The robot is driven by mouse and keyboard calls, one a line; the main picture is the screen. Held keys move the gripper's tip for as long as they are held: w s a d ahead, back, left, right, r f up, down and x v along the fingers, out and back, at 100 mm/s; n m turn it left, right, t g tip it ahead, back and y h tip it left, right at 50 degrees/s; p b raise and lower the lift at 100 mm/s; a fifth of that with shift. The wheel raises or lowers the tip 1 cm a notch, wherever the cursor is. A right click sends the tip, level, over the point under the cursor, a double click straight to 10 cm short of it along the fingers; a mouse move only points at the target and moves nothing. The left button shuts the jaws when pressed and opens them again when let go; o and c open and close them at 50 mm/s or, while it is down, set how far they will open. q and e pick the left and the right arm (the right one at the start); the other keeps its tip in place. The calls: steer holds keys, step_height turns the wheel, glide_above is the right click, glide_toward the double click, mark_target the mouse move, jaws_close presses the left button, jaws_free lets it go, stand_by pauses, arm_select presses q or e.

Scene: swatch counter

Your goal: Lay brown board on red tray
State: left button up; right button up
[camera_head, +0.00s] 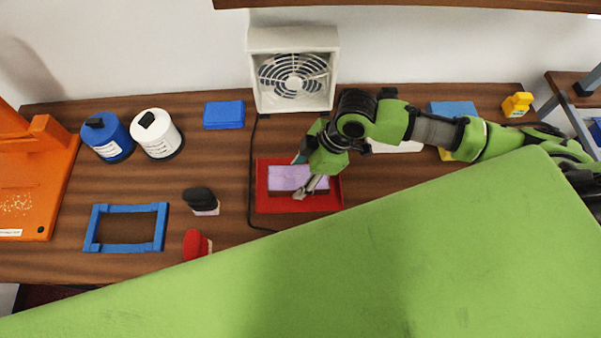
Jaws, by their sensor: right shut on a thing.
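The red tray (262,203) lies flat on the counter near the middle, below the fan. A lilac-topped rectangular board (286,173) with a dark edge along its front is over the tray, within its rim in this view; I cannot tell if it touches the tray floor. My right gripper (302,175) comes in from the right, with one finger at the board's back side and one at its front, shut on it. No plainly brown board can be made out. My left gripper is not in view.
A white fan (293,75) stands behind the tray. Left are a blue frame (125,246), a black-topped thing (201,200), a red-topped thing (195,243), blue and white canisters (107,136) and a blue block (224,114). A dark cable runs beside the tray.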

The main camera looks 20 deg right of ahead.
steer(key=o, duration=1.3)
steer(key=v, duration=1.2)
steer(key=shift+s, duration=0.1)
